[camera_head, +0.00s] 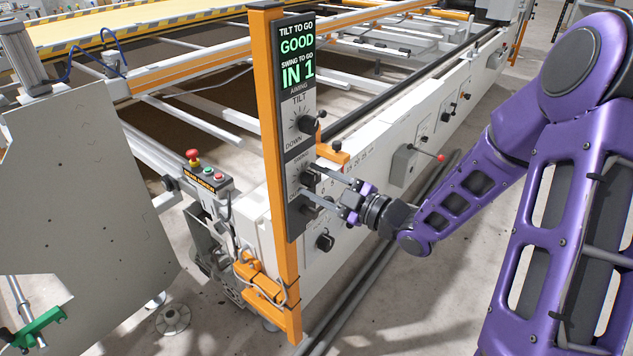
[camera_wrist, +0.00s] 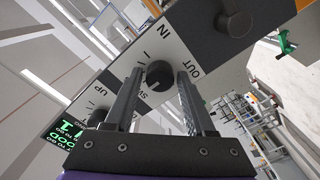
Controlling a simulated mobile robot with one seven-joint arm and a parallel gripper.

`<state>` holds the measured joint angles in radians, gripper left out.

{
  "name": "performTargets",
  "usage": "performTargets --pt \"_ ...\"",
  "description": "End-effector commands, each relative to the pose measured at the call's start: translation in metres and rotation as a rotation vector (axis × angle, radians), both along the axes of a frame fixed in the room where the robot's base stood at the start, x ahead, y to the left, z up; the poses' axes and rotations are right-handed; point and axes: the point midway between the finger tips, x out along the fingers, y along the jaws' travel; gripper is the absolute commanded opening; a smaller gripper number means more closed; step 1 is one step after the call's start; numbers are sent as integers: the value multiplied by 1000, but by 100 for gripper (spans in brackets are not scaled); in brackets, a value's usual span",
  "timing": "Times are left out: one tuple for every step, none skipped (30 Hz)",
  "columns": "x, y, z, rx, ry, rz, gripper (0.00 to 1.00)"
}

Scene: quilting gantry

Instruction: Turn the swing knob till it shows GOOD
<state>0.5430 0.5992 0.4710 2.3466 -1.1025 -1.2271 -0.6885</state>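The swing knob (camera_wrist: 159,74) is a round black knob with a light mark, on the panel between the words IN and OUT. The display (camera_head: 297,60) on the panel reads GOOD for tilt and IN 1 for swing. My gripper (camera_head: 309,180) reaches the panel from the right, and its fingers partly hide the swing knob in the head view. In the wrist view my gripper (camera_wrist: 160,76) is open, with one finger on each side of the knob. A narrow gap shows between the knob and each finger.
The tilt knob (camera_head: 305,124) sits above on the same panel, which hangs on an orange post (camera_head: 275,170). An orange bracket (camera_head: 333,152) juts out just above my fingers. Another dark knob (camera_head: 325,241) is below. A red-tipped lever (camera_head: 441,158) stands to the right.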

Motion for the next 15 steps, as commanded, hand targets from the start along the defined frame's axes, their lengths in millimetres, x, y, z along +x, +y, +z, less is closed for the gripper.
performTargets --pt "0 0 0 0 0 0 44" --pt "0 0 0 0 0 0 39" --pt "0 0 0 0 0 0 31" --pt "0 0 0 0 0 0 26" --pt "0 0 0 0 0 0 21" --pt "0 0 0 0 0 0 13" --pt "0 0 0 0 0 0 8" --pt "0 0 0 0 0 0 3" --pt "0 0 0 0 0 0 0" --pt "0 0 0 0 0 0 0" --pt "0 0 0 0 0 0 0" --pt "0 0 0 0 0 0 0" --pt "0 0 0 1 1 0 0" --pt "0 0 0 2 2 0 0" --pt "0 0 0 4 6 0 0"
